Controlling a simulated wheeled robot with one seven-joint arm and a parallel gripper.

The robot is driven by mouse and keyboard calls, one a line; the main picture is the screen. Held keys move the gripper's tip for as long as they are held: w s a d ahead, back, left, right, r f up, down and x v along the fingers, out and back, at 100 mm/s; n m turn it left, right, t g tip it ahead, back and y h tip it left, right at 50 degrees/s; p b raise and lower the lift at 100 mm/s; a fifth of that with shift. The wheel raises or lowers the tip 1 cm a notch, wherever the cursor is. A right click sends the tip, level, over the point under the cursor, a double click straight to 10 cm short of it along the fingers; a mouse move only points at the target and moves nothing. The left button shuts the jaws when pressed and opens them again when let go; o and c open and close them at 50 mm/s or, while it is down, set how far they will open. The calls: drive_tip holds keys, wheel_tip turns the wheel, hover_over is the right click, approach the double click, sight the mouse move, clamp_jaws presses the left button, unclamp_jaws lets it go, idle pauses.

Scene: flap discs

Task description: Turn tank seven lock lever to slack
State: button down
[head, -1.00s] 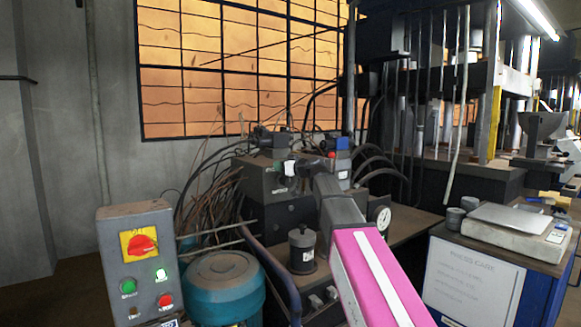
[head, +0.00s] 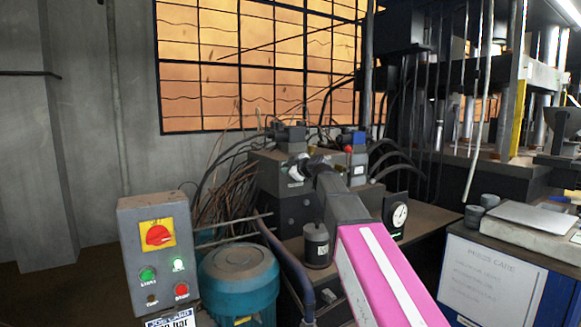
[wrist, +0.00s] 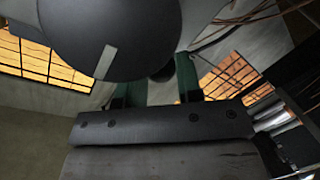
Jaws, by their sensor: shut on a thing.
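My pink and grey arm reaches to a dark box-shaped valve block (head: 295,211) on the bench, left of centre in the head view. My gripper (head: 299,169) is at the block's upper front and is shut on a small pale and dark part there, which I take for the lock lever. The jaws hide most of it. In the wrist view, a large dark round knob (wrist: 110,35) with a pale stripe fills the top. The gripper fingers (wrist: 152,93) reach in beneath it, and the gripped part is largely hidden behind the knob. No tank number or slack mark is readable.
A grey control box (head: 158,262) with a red switch stands front left, beside a teal round tank (head: 238,285). A dial gauge (head: 398,214) is right of my arm. Hoses and loose wires (head: 225,190) crowd the block. A blue cabinet (head: 490,275) stands right.

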drive_tip(key=shift+s+f+n, duration=0.1)
drive_tip(key=shift+f+n, duration=0.15)
drive_tip(key=shift+n, duration=0.05)
idle(0.4)
drive_tip(key=c, duration=0.8)
unclamp_jaws()
drive_tip(key=v, duration=1)
drive_tip(key=shift+s+d+r, duration=0.15)
drive_tip(key=shift+s+d, duration=0.05)
drive_tip(key=shift+s, duration=0.1)
